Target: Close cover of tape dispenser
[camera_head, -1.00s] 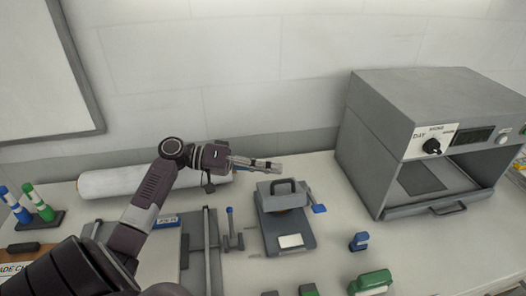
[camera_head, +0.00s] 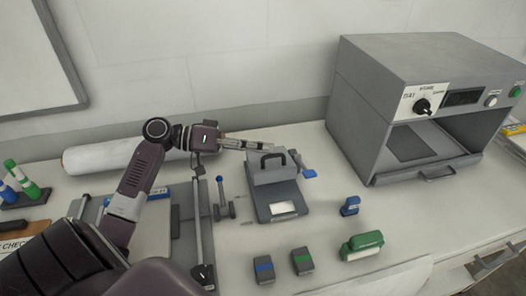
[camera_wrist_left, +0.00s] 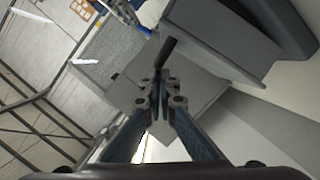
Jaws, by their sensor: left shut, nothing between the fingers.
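A grey unit with a black handle on its upper part and a blue lever at its right, which I take to be the tape dispenser (camera_head: 278,208), stands mid-table. Its upper part, the cover (camera_head: 270,177), has the black handle (camera_head: 274,156) on top; I cannot tell how far it is open. My left gripper (camera_head: 269,147) is shut and empty, just behind and above the handle. In the left wrist view its shut fingers (camera_wrist_left: 160,100) point at the grey housing, with the dark handle (camera_wrist_left: 162,52) beyond them; contact is unclear. My right gripper is not in view.
A grey oven-like box (camera_head: 420,110) stands at the back right. A white roll (camera_head: 120,156) lies at the back left. A green item (camera_head: 362,246) and small blocks (camera_head: 302,260) sit in front. A blue-knobbed lever (camera_head: 221,195) stands left of the unit.

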